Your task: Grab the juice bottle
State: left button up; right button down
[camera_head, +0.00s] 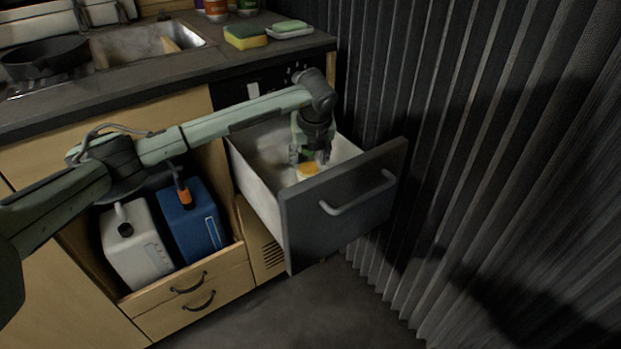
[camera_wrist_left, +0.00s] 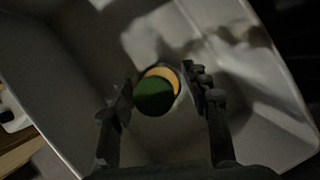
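The juice bottle (camera_head: 307,171) stands in the open drawer (camera_head: 262,186), and only its orange-yellow upper part shows in the head view. In the left wrist view its round green cap (camera_wrist_left: 153,95) with an orange rim is seen from above. My left gripper (camera_head: 310,158) reaches down into the drawer over the bottle. In the wrist view its two fingers (camera_wrist_left: 165,98) are apart, one on each side of the cap. I cannot tell whether they touch the bottle. The bottle's lower part is hidden. My right gripper is in neither view.
The drawer's grey front (camera_head: 345,205) with its handle stands out beside a dark pleated curtain (camera_head: 450,150). A white canister (camera_head: 137,245) and a blue canister (camera_head: 192,222) stand in the open cabinet at left. Sponges (camera_head: 245,36) lie on the counter by the sink.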

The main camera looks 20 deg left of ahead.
pick_arm(q)
grip_shut()
